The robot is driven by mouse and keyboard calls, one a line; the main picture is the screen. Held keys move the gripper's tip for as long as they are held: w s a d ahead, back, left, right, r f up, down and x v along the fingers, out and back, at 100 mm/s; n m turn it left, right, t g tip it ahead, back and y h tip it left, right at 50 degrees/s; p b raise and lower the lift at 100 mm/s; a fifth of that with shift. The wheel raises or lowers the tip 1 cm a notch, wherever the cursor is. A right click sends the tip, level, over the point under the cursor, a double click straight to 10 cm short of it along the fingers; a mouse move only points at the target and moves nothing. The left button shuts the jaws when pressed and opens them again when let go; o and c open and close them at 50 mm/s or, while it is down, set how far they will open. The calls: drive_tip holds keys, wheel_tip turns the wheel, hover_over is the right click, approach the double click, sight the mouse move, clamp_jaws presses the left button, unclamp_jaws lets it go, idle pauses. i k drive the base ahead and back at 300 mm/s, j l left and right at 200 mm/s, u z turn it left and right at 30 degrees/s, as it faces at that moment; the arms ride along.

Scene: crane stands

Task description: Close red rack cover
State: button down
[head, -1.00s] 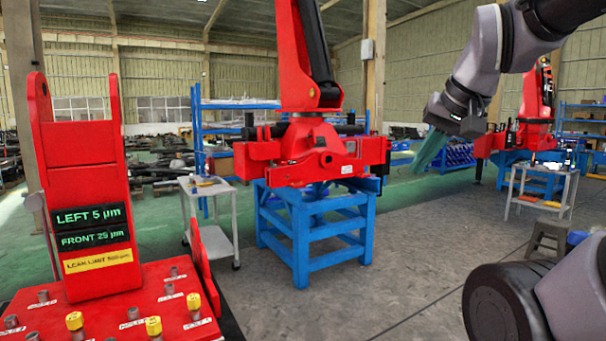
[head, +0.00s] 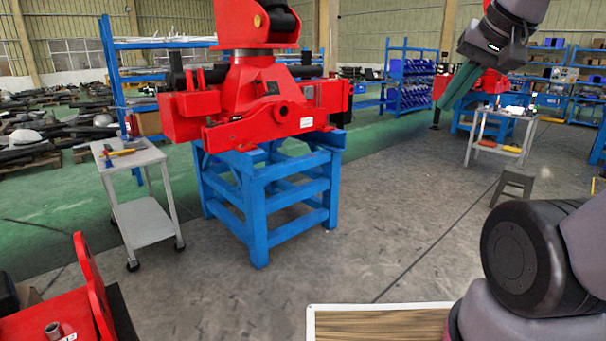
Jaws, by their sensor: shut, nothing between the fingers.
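I cannot make out a red rack cover with certainty in the head view. Large red crane machinery (head: 262,108) sits on a blue stand (head: 262,195) left of centre. A red housing with an upright red plate (head: 92,285) shows at the bottom left, cut off by the picture edge. My gripper (head: 446,100) is at the upper right, pointing down and left, with greenish fingers. It is shut and empty, held in the air, and appears apart from the red machinery.
A grey trolley (head: 147,218) with tools stands left of the blue stand. A white-edged, wood-topped surface (head: 380,308) shows at the bottom. A small stool (head: 513,184) and another trolley (head: 503,130) stand at the right. The grey floor between is clear.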

sight(261, 87)
drive_tip(key=i, duration=0.6)
drive_tip(key=i+l+u, duration=0.1)
drive_tip(key=i, duration=0.55)
drive_tip(key=i+l+u, duration=0.1)
drive_tip(key=i, duration=0.5)
drive_tip(key=i+j+u, duration=0.2)
drive_tip(key=i, duration=0.2)
drive_tip(key=i+j+u, duration=0.4)
drive_tip(key=i, duration=0.4)
drive_tip(key=i+j, duration=0.15)
drive_tip(key=j, duration=0.15)
drive_tip(key=i+j, duration=0.1)
drive_tip(key=j, duration=0.25)
drive_tip(key=i+j, duration=0.15)
drive_tip(key=j, duration=0.15)
drive_tip(key=z, duration=0.05)
